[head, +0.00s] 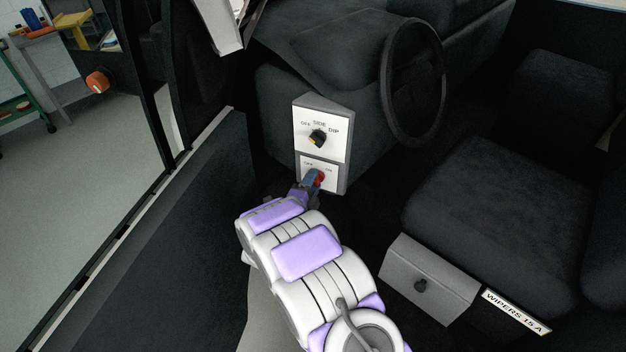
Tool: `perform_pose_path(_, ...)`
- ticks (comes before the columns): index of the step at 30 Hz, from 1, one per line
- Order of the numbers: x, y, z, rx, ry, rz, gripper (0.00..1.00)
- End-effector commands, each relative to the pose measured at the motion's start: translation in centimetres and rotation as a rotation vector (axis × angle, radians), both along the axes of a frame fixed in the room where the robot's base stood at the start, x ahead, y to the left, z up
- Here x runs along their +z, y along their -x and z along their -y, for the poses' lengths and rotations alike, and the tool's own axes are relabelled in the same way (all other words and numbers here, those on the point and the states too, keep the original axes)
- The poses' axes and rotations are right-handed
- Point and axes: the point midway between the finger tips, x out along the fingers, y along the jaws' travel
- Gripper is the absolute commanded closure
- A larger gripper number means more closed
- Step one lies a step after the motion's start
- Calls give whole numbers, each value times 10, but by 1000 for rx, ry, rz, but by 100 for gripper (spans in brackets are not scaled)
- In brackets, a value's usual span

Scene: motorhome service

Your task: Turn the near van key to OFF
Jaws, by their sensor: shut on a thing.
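The van key (320,176) shows as a small red piece at the lower white plate (307,164) of the dash panel. My gripper (314,178) is at that plate, with its jaws shut on the key. The plate has small lettering on its left and right that is partly covered and too small to read surely. My gripper and wrist hide most of the key, so its exact angle cannot be told.
Just above is a black knob (318,138) on a plate marked OFF, SIDE and DIP. The steering wheel (415,80) is at the upper right. A seat (500,215) and a grey box (430,278) near a "WIPERS 15A" label (516,311) are at the right. The door (185,230) is at the left.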

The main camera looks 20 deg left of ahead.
Motion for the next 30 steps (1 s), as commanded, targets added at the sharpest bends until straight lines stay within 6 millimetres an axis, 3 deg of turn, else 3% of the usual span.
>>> perform_pose_path(15,-5,2,-1,9,444,-26,86)
perform_pose_path(30,-9,3,1,8,620,-36,86)
